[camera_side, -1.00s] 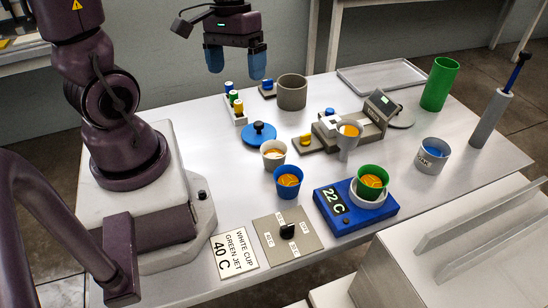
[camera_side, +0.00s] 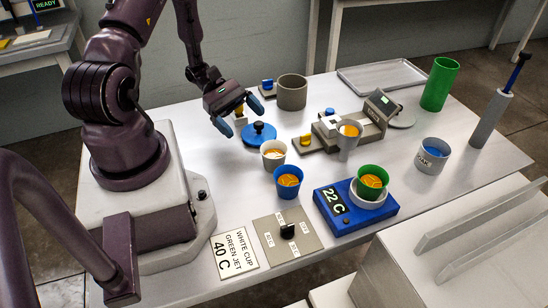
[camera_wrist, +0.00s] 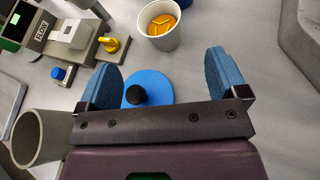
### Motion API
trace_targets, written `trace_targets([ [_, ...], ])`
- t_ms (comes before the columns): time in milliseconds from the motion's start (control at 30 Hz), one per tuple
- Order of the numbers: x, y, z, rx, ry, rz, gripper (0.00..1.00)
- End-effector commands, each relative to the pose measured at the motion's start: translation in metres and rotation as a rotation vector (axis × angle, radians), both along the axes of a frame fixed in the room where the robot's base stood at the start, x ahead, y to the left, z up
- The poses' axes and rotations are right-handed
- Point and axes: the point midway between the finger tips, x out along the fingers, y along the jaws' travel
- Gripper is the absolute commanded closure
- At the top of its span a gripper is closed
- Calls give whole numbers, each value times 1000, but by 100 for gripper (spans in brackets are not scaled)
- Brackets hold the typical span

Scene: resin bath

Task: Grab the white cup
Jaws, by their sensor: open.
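The white cup (camera_side: 273,154) stands upright on the table with orange contents, just behind the blue cup. In the wrist view the white cup (camera_wrist: 158,24) is at the top, beyond my fingertips and apart from them. My gripper (camera_side: 239,113) is open and empty, tilted, above and to the left of the white cup. Its two blue fingers (camera_wrist: 165,75) spread on either side of a round blue lid with a black knob (camera_wrist: 147,92), which lies below on the table.
A blue cup (camera_side: 288,181) stands close in front of the white cup. A green cup (camera_side: 371,179) sits on the blue 22 C heater (camera_side: 340,216). A grey funnel cup (camera_side: 347,143) and flow device (camera_side: 330,126) are to the right. A card (camera_side: 234,253) reads white cup, green jet, 40 C.

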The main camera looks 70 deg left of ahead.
Motion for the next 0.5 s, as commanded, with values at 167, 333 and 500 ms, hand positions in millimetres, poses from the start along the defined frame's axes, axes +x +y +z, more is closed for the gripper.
trace_targets([
  [167,13,-31,-13,-3,3,-5,8],
  [333,22,-47,-21,0,2,-5,8],
  [500,27,-57,-26,-1,3,-7,8],
])
